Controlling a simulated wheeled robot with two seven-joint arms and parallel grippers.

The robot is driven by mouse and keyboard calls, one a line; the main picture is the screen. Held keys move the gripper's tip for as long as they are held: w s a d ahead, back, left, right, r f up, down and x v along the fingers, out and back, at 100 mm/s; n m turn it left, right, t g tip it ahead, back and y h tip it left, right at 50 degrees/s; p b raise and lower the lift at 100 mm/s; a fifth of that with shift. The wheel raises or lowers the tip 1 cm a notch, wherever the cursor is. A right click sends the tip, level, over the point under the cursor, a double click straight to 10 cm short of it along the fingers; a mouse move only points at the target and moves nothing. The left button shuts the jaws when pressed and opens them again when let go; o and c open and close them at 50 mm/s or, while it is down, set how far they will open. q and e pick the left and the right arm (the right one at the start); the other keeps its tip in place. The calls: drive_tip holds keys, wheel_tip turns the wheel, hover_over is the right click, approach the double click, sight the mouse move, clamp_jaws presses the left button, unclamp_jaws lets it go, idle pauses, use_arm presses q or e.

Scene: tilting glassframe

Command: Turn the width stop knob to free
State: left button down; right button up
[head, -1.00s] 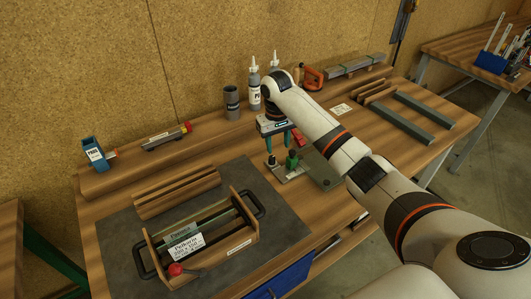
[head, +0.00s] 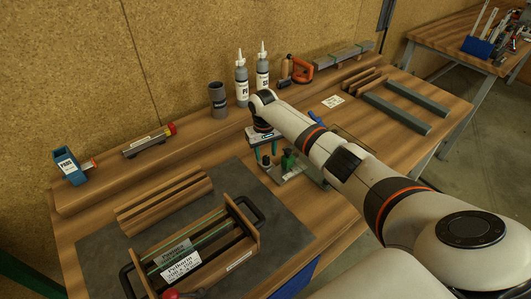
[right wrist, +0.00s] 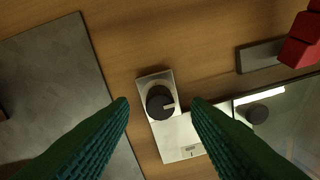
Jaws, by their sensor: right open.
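A black round knob (right wrist: 160,103) with a pale pointer line sits on a small metal plate in the right wrist view. The line points to the right. A pale labelled plate (right wrist: 182,140) adjoins it; its print is too small to read. My right gripper (right wrist: 160,101) is open, with its ribbed fingers on either side of the knob in the picture; I cannot tell if they touch it. In the head view my right gripper (head: 264,148) points down at the left end of the metal fixture (head: 297,177), which has green parts. My left gripper is out of view.
A second dark knob (right wrist: 257,114) and a red block (right wrist: 300,42) lie right of the fingers. A grey mat (head: 100,258) carries a wooden glassframe (head: 238,258). Bottles (head: 241,85) and a grey cup (head: 218,100) stand behind the gripper. Metal bars (head: 405,110) lie right.

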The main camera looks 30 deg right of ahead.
drive_tip(key=shift+f, duration=0.5)
drive_tip(key=shift+s+f, duration=0.1)
drive_tip(key=shift+f, duration=0.25)
drive_tip(key=shift+c, duration=0.3)
clamp_jaws()
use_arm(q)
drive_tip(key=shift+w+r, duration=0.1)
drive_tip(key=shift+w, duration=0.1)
